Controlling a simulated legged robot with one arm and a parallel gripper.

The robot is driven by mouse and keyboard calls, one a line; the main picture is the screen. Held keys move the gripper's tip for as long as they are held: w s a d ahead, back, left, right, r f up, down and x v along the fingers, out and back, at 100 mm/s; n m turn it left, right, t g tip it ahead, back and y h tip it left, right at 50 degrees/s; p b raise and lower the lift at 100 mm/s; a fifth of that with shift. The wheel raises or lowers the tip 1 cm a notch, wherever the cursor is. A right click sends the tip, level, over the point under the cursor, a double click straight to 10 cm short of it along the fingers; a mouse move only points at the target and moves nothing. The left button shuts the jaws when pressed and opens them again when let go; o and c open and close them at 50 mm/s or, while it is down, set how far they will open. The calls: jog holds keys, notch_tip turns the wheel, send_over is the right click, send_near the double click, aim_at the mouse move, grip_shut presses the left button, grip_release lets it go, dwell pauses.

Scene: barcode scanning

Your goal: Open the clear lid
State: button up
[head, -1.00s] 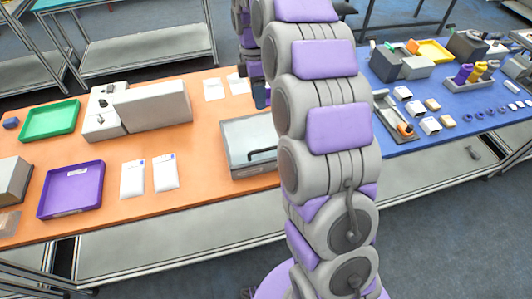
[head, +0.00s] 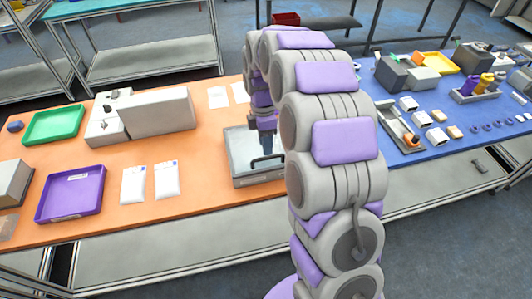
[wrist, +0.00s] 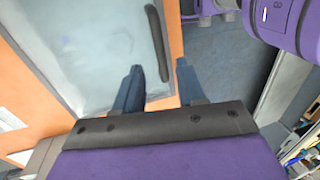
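A grey box with a clear lid (head: 240,155) sits on the orange table, partly hidden by my arm. The lid is shut and has a black bar handle (head: 268,159) near its front edge. In the wrist view the clear lid (wrist: 85,50) fills the upper left, with the black handle (wrist: 157,43) along its edge. My gripper (wrist: 160,76) is open and empty, its two dark fingers apart. The handle lies just beyond the gap between the fingertips, with no contact visible. In the head view my gripper (head: 267,140) hangs above the lid, close to the handle.
Left of the box are two white packets (head: 166,181), a purple tray (head: 70,195), a green tray (head: 53,124) and a grey machine (head: 150,112). A blue table (head: 440,155) with many small items stands right. The orange table in front of the box is bare.

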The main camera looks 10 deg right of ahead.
jog(key=shift+s+f, duration=0.2)
jog(key=shift+f, duration=0.75)
jog(key=shift+s+f, duration=0.2)
jog(key=shift+f, duration=0.75)
jog(key=shift+c, duration=0.2)
grip_shut()
